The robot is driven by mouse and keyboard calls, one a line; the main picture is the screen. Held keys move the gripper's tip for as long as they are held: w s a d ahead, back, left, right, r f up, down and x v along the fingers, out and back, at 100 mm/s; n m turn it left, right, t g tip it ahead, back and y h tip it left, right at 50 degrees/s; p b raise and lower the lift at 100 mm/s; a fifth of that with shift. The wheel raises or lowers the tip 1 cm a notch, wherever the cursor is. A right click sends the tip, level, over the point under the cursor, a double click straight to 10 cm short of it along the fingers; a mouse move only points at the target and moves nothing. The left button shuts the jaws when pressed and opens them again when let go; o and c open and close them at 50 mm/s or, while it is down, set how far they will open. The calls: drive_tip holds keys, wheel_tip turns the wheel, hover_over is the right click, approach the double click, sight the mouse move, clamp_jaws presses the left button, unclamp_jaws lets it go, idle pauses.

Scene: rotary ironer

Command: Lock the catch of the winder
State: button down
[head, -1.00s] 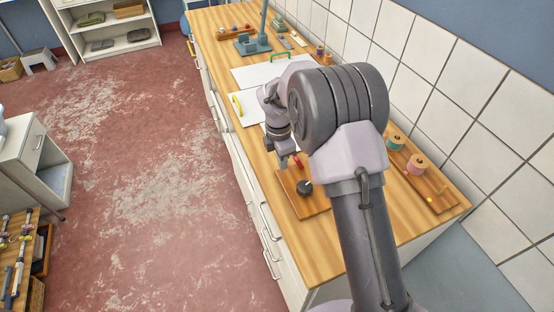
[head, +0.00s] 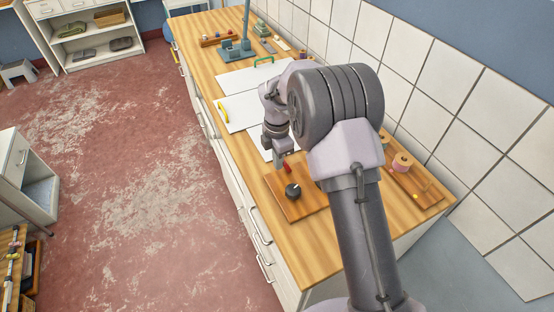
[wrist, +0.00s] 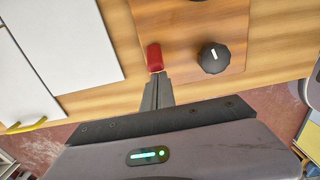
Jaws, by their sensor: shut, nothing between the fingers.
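A wooden board (head: 315,203) on the counter carries a black round knob (head: 293,191) with a white mark and a red handle (head: 287,168). I cannot tell for sure which part is the winder's catch. In the wrist view, the red handle (wrist: 154,57) stands just beyond my fingertips, and the black knob (wrist: 213,58) is to its right on the board (wrist: 190,20). My gripper (wrist: 158,77) is shut, with nothing between its fingers. Its tips are at or very near the base of the red handle; contact is unclear. In the head view my gripper (head: 281,163) is beside the handle.
White sheets (head: 240,110) with a yellow handle (head: 223,112) lie farther along the counter. A second board (head: 425,190) with spools (head: 402,161) is at the right by the tiled wall. My arm hides part of the counter between. Bare wood surrounds the knob board's near end.

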drive_tip(key=shift+r, duration=0.1)
drive_tip(key=y+p, duration=0.1)
drive_tip(key=d+p, duration=0.1)
drive_tip(key=p, duration=0.1)
drive_tip(key=shift+w+d+r+g+y, duration=0.1)
drive_tip(key=shift+w+r+g+y, duration=0.2)
drive_tip(key=shift+r+y, duration=0.1)
drive_tip(key=shift+w+d+r+p, duration=0.1)
drive_tip(key=shift+w+d+p, duration=0.2)
drive_tip(key=shift+d+p, duration=0.4)
drive_tip(key=shift+w+d, duration=0.15)
drive_tip(key=shift+d, duration=0.4)
drive_tip(key=shift+a, duration=0.1)
drive_tip(key=shift+r+p, duration=0.55)
drive_tip(key=shift+r, duration=0.25)
